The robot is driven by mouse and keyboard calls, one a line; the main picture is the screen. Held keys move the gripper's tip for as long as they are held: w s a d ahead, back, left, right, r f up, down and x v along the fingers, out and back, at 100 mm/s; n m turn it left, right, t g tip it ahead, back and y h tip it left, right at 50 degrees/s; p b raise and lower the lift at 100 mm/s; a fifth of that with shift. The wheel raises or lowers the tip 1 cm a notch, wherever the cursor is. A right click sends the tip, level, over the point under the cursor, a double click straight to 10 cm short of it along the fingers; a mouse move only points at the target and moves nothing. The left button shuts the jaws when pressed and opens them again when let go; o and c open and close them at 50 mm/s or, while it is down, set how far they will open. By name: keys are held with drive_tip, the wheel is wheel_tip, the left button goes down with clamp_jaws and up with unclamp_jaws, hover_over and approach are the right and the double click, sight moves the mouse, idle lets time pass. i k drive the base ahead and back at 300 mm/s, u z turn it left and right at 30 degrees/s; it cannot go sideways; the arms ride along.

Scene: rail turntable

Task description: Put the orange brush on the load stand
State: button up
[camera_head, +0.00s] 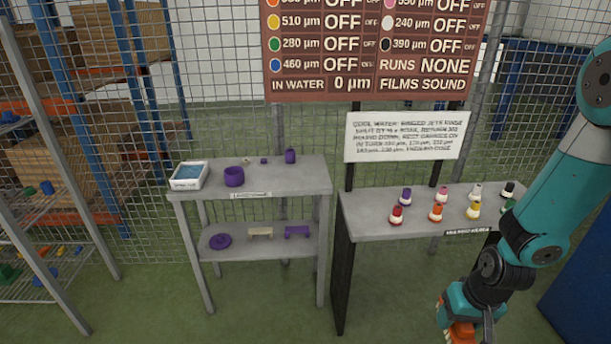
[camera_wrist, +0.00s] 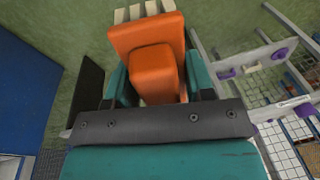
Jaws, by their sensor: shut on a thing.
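My gripper (camera_head: 462,312) is low at the right in the head view, beside the right-hand stand's front. It is shut on the orange brush (camera_head: 460,334), whose lower part is cut off by the frame edge. In the wrist view the orange brush (camera_wrist: 150,45) sits between my teal fingers (camera_wrist: 160,82), its pale bristles pointing away from me. The load stand (camera_head: 292,180) is the grey two-level table at centre left; its small front label seems to read so. Its top holds a white tray of blue liquid (camera_head: 188,176), a purple cup (camera_head: 234,176) and small purple pieces.
The load stand's lower shelf (camera_head: 265,248) holds a purple disc, a beige piece and a purple piece. The right stand (camera_head: 370,225) carries several coloured-topped bottles. A sign board (camera_head: 375,45) and mesh fence stand behind. The load stand's top front right is clear. Green floor lies open in front.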

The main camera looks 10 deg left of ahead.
sight(291, 178)
drive_tip(key=u, duration=0.9)
drive_tip(key=i, duration=1.65)
